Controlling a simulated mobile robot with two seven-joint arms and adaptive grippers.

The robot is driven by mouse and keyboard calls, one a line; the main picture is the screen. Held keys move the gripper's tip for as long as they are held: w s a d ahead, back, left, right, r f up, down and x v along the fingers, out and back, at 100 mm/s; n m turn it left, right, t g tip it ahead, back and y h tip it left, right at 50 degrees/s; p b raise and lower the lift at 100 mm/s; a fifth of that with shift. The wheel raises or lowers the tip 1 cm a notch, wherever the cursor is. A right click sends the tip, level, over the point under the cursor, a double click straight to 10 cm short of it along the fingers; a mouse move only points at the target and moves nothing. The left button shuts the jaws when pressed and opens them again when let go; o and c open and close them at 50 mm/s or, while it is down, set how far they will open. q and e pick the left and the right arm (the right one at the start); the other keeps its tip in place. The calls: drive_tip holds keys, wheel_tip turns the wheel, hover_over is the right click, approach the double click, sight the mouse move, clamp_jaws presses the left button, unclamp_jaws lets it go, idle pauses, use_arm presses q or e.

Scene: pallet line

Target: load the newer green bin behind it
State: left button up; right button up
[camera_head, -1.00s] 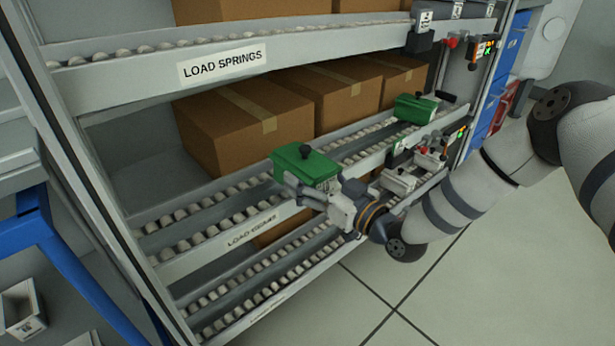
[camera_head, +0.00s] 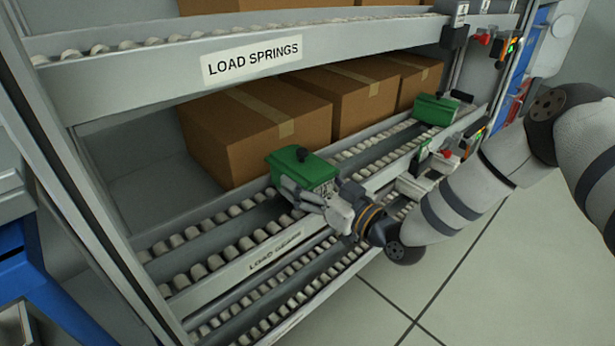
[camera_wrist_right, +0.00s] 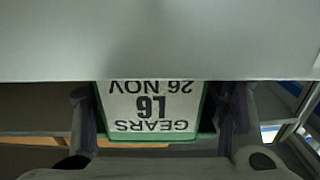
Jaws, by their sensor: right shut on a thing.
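A green bin (camera_head: 300,170) with a black knob on top is at the left part of the LOAD GEARS roller lane (camera_head: 200,268). My right gripper (camera_head: 312,198) is shut on its front end. I cannot tell whether its underside touches the rollers. In the right wrist view, the bin's white label (camera_wrist_right: 150,110) appears upside down between the fingers, reading GEARS and 26 NOV, with a number between. A second green bin (camera_head: 436,109) with a black knob stands farther right on the same shelf level; its label is unreadable. My left gripper is out of view.
Cardboard boxes (camera_head: 255,130) stand behind the lane. The LOAD SPRINGS shelf (camera_head: 130,82) overhangs above, and another roller lane (camera_head: 260,320) runs below. White bins (camera_head: 418,185) sit near the lane's right end. Blue furniture (camera_head: 30,275) stands left; floor (camera_head: 440,285) is open right.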

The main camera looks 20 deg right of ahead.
drive_tip(key=shift+w+f, duration=0.1)
idle(0.6)
drive_tip(key=o, duration=1.8)
drive_tip(key=shift+f, duration=0.1)
drive_tip(key=shift+s+d+f, duration=0.1)
drive_tip(key=shift+s+d, duration=0.05)
drive_tip(key=shift+s, duration=0.35)
drive_tip(key=v, duration=0.7)
idle(1.6)
